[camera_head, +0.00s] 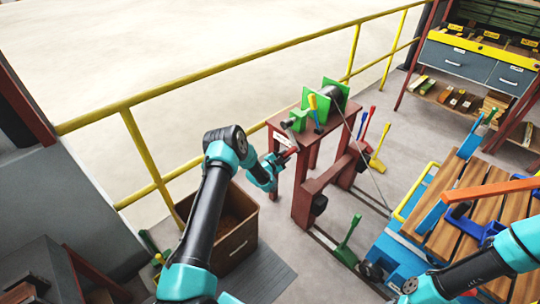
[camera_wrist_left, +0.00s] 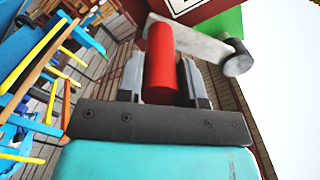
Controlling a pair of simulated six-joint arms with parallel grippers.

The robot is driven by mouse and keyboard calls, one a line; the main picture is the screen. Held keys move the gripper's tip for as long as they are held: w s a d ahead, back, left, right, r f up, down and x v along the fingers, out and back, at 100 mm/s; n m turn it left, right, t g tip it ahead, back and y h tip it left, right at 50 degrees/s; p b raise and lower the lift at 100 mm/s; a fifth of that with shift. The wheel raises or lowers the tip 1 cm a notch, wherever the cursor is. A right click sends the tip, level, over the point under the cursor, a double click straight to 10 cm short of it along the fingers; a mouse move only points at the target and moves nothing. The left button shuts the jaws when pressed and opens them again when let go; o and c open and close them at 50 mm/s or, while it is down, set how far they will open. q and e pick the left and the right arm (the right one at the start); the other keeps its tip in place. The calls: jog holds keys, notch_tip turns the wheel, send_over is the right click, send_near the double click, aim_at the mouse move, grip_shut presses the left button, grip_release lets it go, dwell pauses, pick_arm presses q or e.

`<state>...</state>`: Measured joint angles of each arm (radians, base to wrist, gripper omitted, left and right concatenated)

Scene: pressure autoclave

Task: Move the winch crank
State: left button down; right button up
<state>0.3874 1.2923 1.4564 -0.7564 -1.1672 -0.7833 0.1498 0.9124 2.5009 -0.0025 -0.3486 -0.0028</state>
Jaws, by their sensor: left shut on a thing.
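The winch (camera_head: 323,104) has green side plates and a dark drum and stands on a dark red table beyond my left arm. Its crank has a grey arm (camera_wrist_left: 200,42) and a red cylindrical handle (camera_wrist_left: 160,65). My left gripper (camera_head: 284,157) reaches the crank at the near left side of the winch. In the left wrist view, the fingers of this gripper (camera_wrist_left: 163,80) are shut on the red handle, one on each side. The gripper partly hides the crank in the head view. My right arm shows at the lower right, but its gripper is out of view.
A yellow railing (camera_head: 235,72) runs behind the winch. A brown box (camera_head: 238,244) stands below my left arm. A cable runs from the winch down to a blue cart (camera_head: 408,252) with wooden slats. Colored levers (camera_head: 378,150) stand right of the winch.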

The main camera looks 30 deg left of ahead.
pick_arm(q)
jog(key=w+a+f+m, duration=0.2)
jog(key=a+m, duration=0.5)
jog(key=shift+w+a+f+m, duration=0.25)
jog(key=shift+a+f+m, duration=0.05)
jog(key=shift+f, duration=0.1)
jog(key=c, duration=0.8)
grip_release()
jog(key=v, duration=1.7)
jog(key=shift+s, duration=0.2)
